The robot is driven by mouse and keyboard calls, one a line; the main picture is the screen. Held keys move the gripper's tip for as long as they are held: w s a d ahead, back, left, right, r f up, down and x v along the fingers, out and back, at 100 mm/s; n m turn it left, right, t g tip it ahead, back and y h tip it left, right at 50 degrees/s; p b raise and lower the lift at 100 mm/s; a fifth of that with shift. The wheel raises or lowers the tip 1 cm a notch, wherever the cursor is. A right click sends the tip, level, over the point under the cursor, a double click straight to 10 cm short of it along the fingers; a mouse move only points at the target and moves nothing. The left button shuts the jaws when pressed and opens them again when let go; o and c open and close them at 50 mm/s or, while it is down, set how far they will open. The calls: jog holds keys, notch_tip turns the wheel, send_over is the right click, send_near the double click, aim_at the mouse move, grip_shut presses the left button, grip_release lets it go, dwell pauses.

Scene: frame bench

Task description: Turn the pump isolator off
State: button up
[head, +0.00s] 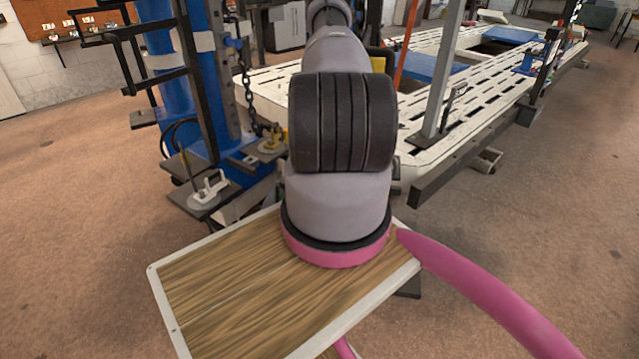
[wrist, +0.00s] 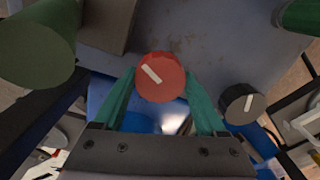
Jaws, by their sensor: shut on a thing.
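In the wrist view a round red knob (wrist: 168,84) with a white pointer bar sits in front of a grey metal panel (wrist: 228,48). The bar slants from upper left to lower right. My gripper (wrist: 160,90) has its two green fingers on the left and right sides of the red knob, shut on it. No label shows that names the knob as the pump isolator. A black knob (wrist: 242,103) with a white pointer bar is to the right. In the head view my arm hides the gripper and the knobs.
A dark green cylinder (wrist: 38,45) is left of the knob, and another green part (wrist: 298,16) is at the upper right. In the head view a wood-topped board (head: 230,290) is close below my arm. A blue post rack (head: 180,80) and a white slotted frame bench (head: 480,70) stand beyond.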

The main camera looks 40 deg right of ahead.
jog(key=n, duration=0.5)
jog(key=shift+n, duration=0.4)
dwell(0.4)
jog(key=o, duration=1.3)
notch_tip(320, 180, up, 11)
jog(key=shift+f, duration=0.1)
